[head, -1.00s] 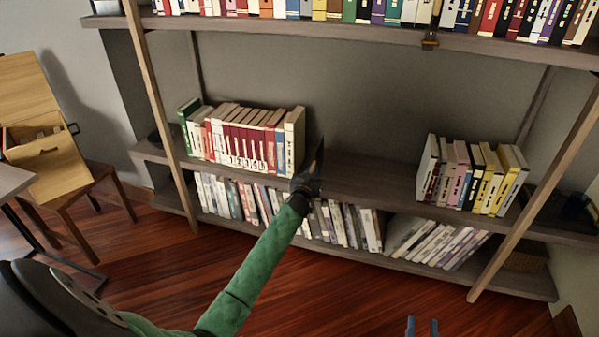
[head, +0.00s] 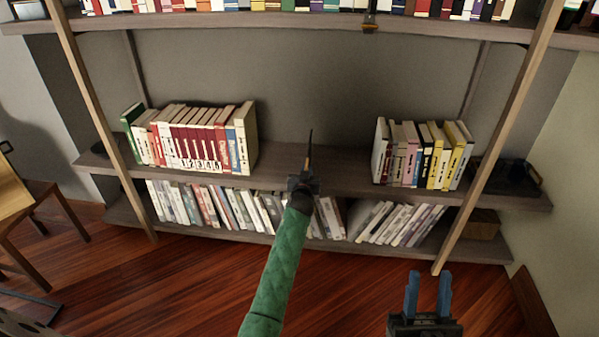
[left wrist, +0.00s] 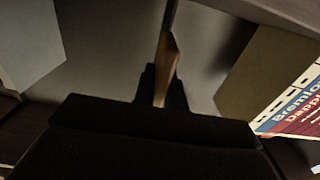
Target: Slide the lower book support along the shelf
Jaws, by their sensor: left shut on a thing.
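The lower book support (head: 309,152) is a thin dark upright plate with a light brown part. It stands at the middle shelf, in the gap between two groups of books. My left gripper (head: 304,180) is shut on it near the shelf's front edge. In the left wrist view the support (left wrist: 170,62) rises from between the dark fingers, whose tips are partly hidden. Its foot on the shelf is hidden by the gripper. My right gripper (head: 428,292) is open and empty, low in front of the shelves.
Red and white books (head: 190,140) stand left on the middle shelf (head: 345,172), apart from the support. Yellow and pale books (head: 422,155) stand right; bare shelf lies between. Another support (head: 370,22) is at the upper shelf. Slanted posts (head: 500,140) flank the shelves.

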